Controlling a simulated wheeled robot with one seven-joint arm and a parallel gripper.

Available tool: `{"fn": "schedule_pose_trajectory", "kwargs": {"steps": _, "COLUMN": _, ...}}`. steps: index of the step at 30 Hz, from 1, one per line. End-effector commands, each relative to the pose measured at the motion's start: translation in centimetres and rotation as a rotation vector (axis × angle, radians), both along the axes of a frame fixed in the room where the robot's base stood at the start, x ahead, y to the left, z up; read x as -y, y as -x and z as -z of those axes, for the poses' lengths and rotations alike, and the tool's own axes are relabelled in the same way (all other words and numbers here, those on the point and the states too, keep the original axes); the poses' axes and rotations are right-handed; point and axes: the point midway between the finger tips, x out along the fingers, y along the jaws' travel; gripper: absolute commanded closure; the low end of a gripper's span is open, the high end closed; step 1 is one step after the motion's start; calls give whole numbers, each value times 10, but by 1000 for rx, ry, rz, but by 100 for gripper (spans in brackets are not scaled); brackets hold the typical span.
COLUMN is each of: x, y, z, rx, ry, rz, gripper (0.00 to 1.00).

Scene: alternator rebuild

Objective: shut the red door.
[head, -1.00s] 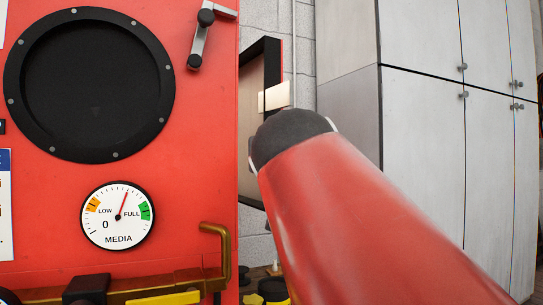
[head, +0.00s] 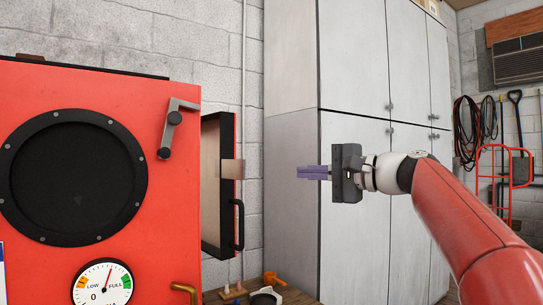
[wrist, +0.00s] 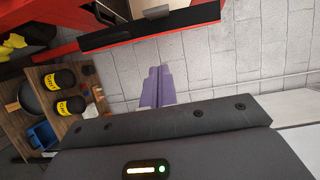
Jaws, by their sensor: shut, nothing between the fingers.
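The red door (head: 208,200) stands open at the right side of the red cabinet (head: 60,180). I see its pale inner face, its thick black edge, a black handle (head: 239,225) and a tan metal plate (head: 232,169). In the wrist view the door's black edge (wrist: 150,29) runs across the top, with red behind it. My gripper (head: 298,172) has its purple fingers shut and empty. It points left toward the door and looks apart from it, to its right in the head view. The fingers also show in the wrist view (wrist: 157,88), below the door's edge.
A wooden bench (head: 290,296) with small items stands below the door; the wrist view shows black and yellow jars (wrist: 65,78) and a blue bin (wrist: 43,135) there. Grey lockers (head: 290,160) stand behind my arm. A block wall (head: 230,60) is behind the door.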

Motion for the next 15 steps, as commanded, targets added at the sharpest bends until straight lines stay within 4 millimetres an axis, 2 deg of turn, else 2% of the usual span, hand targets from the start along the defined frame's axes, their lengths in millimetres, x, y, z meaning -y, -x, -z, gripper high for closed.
{"fn": "schedule_pose_trajectory", "kwargs": {"steps": 5, "x": -10, "y": -7, "z": -4, "rx": 1, "ry": -19, "rz": -16, "gripper": 100}}
{"fn": "schedule_pose_trajectory", "kwargs": {"steps": 15, "x": -69, "y": -45, "z": -6, "rx": -1, "ry": -17, "rz": -16, "gripper": 100}}
